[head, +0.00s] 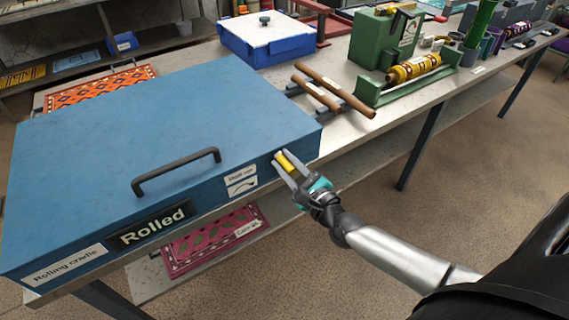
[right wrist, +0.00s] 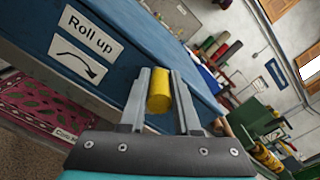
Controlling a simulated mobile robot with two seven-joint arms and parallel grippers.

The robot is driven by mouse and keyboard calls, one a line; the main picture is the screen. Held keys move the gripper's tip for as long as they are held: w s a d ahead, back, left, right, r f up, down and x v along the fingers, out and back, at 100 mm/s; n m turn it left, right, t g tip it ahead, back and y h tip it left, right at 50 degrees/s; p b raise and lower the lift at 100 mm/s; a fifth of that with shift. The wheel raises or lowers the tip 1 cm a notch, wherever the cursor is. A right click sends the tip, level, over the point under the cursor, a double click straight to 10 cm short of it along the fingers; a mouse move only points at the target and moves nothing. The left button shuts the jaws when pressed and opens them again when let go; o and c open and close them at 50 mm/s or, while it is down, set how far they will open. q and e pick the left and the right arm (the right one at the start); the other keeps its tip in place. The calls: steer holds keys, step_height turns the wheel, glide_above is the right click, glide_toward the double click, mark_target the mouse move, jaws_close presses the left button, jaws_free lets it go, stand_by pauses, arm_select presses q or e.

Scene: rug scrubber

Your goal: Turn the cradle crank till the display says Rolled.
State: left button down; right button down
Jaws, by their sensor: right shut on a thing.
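The rolling cradle (head: 120,130) is a large blue box with a black handle on its lid, at the left of the table. Its front display (head: 152,227) reads "Rolled". The crank's yellow grip (head: 285,162) is at the right end of the cradle's front, beside a "Roll up" label with a curved arrow (head: 242,186). My right gripper (head: 287,163) is shut on the yellow grip; in the right wrist view the grip (right wrist: 159,92) stands between the two fingers. The rest of the crank is hidden. My left gripper is not in view.
A patterned pink rug (head: 215,238) lies on the shelf below. Wooden rollers (head: 335,90), a blue bin with a white lid (head: 265,38) and a green machine (head: 385,40) stand farther along the table (head: 345,130). The floor in front is clear.

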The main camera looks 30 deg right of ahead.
steer(key=shift+d, duration=0.25)
steer(key=c, duration=0.7)
jaws_free()
steer(key=shift+o, duration=0.2)
steer(key=shift+a, duration=0.1)
steer(key=shift+s, duration=0.1)
steer(key=s+d, duration=0.1)
steer(key=s, duration=1.4)
steer(key=shift+d, duration=0.1)
